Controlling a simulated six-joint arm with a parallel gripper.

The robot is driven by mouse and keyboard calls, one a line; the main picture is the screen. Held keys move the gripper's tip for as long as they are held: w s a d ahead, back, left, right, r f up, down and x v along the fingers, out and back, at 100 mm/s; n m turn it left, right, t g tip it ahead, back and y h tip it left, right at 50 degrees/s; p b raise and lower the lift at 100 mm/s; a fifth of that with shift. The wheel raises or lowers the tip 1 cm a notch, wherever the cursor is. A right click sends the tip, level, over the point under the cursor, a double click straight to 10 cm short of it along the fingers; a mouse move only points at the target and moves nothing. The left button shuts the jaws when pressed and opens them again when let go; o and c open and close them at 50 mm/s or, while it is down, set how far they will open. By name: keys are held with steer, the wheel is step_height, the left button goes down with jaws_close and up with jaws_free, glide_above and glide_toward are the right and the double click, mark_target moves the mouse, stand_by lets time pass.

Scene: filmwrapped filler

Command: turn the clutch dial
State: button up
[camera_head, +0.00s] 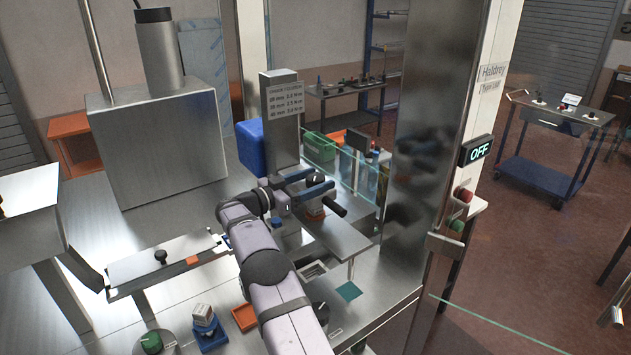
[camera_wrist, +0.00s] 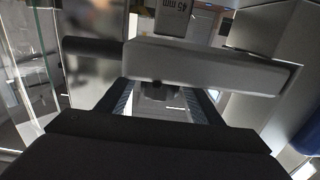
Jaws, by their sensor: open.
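My gripper (camera_head: 306,185) is at the machine head on the bench, below the grey column with the torque sign (camera_head: 283,98). Its two blue-edged fingers are apart. In the wrist view my gripper (camera_wrist: 160,100) is open, and a wide grey bar (camera_wrist: 215,65) crosses in front and hides the fingertips. A small dark part (camera_wrist: 157,87) shows between the fingers. A dark round knob (camera_head: 317,179), which may be the clutch dial, lies by the fingers in the head view. I cannot tell whether the fingers touch it. No dial markings are readable.
A black handle (camera_head: 335,209) juts out right of the fingers. A glass panel (camera_head: 358,180) and a steel post (camera_head: 425,130) stand to the right, with an OFF display (camera_head: 477,150). A blue box (camera_head: 251,146) is behind my gripper. An orange tray (camera_head: 244,317) is nearer the front.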

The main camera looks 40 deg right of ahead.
mark_target(308, 182)
steer(key=a+b, duration=0.3)
steer(key=a, duration=0.3)
steer(key=shift+a+f+b, duration=0.1)
steer(key=shift+b, duration=0.3)
steer(key=shift+s+a, duration=0.1)
steer(key=shift+a, duration=0.3)
steer(key=shift+r, duration=0.2)
